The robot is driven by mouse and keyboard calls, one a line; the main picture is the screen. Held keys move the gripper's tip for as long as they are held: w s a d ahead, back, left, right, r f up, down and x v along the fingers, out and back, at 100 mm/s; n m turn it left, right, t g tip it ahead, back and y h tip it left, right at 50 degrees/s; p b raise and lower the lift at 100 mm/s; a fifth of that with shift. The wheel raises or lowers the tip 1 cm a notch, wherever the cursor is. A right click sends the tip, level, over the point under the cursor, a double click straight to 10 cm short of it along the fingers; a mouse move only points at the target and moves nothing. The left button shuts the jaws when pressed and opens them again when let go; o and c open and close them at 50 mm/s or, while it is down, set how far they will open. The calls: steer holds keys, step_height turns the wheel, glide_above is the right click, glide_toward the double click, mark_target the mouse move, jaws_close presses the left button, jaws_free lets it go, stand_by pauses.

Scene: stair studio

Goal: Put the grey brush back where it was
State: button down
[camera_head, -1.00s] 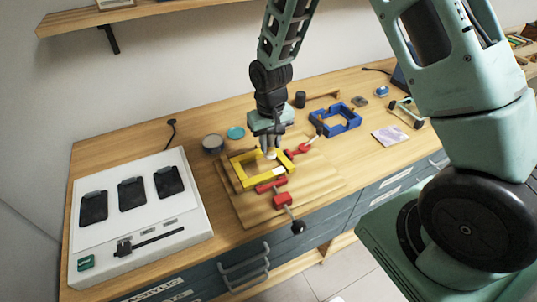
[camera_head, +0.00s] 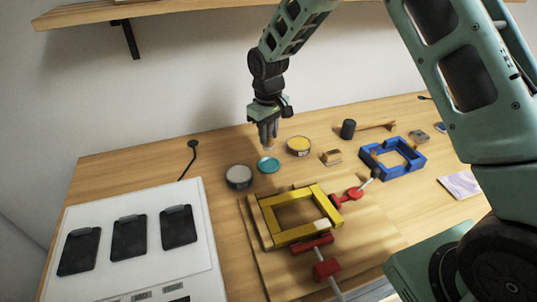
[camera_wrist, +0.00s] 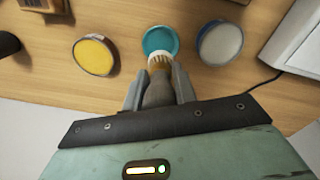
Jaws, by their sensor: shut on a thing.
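The grey brush (camera_wrist: 158,92) is held between the fingers of my gripper (camera_wrist: 160,90). In the wrist view its grey handle lies between the fingers and its pale bristle end points toward a teal round lid or dish (camera_wrist: 160,41). In the head view my gripper (camera_head: 268,134) hangs pointing down just behind and above the teal dish (camera_head: 268,165), with a small pale tip below the fingers. Whether the brush touches anything cannot be told.
A grey-white tin (camera_head: 238,177) and a yellow tin (camera_head: 299,146) flank the dish. A yellow frame (camera_head: 300,212) with red clamps sits on a board in front. A blue frame (camera_head: 393,158), dark cylinder (camera_head: 348,129) and white panel (camera_head: 135,245) stand around.

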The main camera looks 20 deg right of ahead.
steer(key=shift+f+p, duration=0.75)
steer(key=shift+f, duration=2.7)
steer(key=shift+f, duration=0.15)
steer(key=c, duration=1.1)
jaws_free()
